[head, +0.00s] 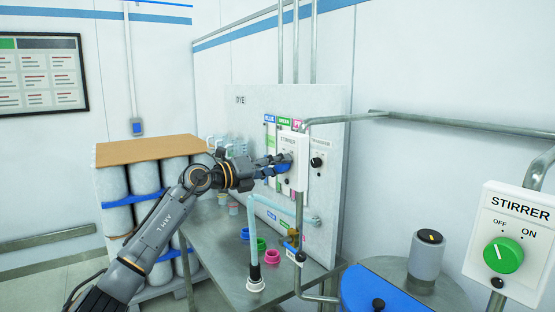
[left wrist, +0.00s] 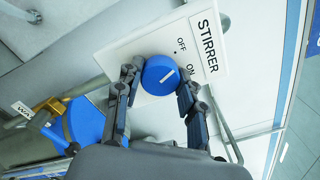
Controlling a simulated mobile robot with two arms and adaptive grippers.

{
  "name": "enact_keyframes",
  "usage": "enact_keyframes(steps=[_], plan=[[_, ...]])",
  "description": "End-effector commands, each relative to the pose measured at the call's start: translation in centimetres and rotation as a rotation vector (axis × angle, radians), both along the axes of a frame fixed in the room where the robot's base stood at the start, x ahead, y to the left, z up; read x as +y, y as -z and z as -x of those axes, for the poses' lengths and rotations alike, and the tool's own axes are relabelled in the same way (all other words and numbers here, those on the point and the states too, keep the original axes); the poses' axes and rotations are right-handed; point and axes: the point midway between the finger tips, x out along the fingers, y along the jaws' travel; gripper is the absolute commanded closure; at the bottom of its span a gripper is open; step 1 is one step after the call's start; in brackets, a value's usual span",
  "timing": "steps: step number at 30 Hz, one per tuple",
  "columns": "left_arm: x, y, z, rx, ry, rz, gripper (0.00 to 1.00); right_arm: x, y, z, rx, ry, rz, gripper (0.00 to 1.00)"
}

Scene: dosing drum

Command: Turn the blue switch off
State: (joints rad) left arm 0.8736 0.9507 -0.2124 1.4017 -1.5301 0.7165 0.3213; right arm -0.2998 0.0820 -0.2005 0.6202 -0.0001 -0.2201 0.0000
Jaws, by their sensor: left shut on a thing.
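My right gripper is not in view.
A second STIRRER box (head: 520,225) with a green knob (head: 503,256) stands at the right. Pipes run along the dye panel (head: 328,200). A metal table (head: 225,262) holds a hose and coloured rings. Wrapped drums (head: 147,178) stand at the left.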

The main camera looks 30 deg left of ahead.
Motion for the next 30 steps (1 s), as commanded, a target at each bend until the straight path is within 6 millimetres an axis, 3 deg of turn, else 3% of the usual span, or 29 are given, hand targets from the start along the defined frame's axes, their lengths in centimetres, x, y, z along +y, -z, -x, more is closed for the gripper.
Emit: enact_keyframes(steps=[9, 26, 27, 30], plan=[[0.0, -0.1, 0.0, 0.05, -0.001, 0.123, 0.93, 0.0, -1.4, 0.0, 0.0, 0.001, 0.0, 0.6], [0.1, -0.1, 0.0, 0.061, -0.001, 0.153, 0.93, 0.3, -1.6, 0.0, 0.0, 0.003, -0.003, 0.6], [0.0, 0.0, 0.0, 0.061, -0.001, 0.153, 0.57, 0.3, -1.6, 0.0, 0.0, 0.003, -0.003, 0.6], [0.0, 0.0, 0.0, 0.061, -0.001, 0.152, 0.38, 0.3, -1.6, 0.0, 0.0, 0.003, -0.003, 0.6]])
